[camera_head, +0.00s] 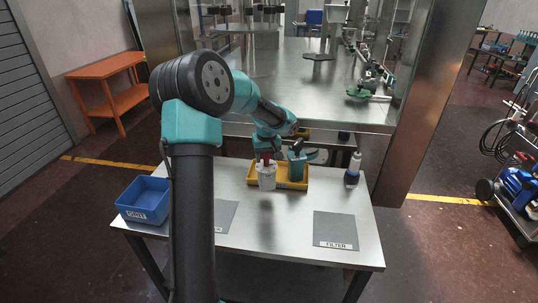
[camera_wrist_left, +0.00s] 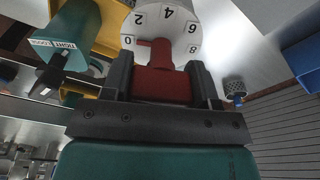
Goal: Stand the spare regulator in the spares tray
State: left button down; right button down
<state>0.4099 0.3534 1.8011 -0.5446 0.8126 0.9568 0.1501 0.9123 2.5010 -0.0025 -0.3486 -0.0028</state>
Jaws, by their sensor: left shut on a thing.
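My left gripper (camera_head: 268,158) is shut on a red knob (camera_wrist_left: 165,85). The knob sits on a white round body with a numbered dial (camera_wrist_left: 162,22), which shows in the head view as a white cylinder (camera_head: 267,180) at the left end of a yellow tray (camera_head: 292,184). I cannot tell whether it rests inside the tray or just in front. A blue bin (camera_head: 143,213) with an unreadable label stands at the table's left. My right gripper is out of view.
A white and dark-blue bottle (camera_head: 353,168) stands at the right rear. A grey mat marked FILTER (camera_head: 335,230) lies front right; another mat (camera_head: 226,215) is partly hidden by my arm. A knurled grey piece with blue (camera_wrist_left: 234,88) shows in the wrist view. A metal post stands behind right.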

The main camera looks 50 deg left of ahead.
pick_arm(q)
jog(key=w+a+f, duration=0.1)
jog(key=w+a, duration=0.7)
jog(key=a, duration=0.1)
jog(key=shift+w+a, duration=0.25)
jog(key=shift+a, duration=0.1)
jog(key=shift+w+a+f, duration=0.15)
jog(key=shift+f, duration=1.75)
jog(key=shift+c, duration=2)
grip_release()
jog(key=shift+f, duration=0.1)
notch_tip(320, 180, up, 12)
jog(key=d, duration=0.1)
jog(key=shift+s+d, duration=0.15)
jog(key=shift+s, duration=0.25)
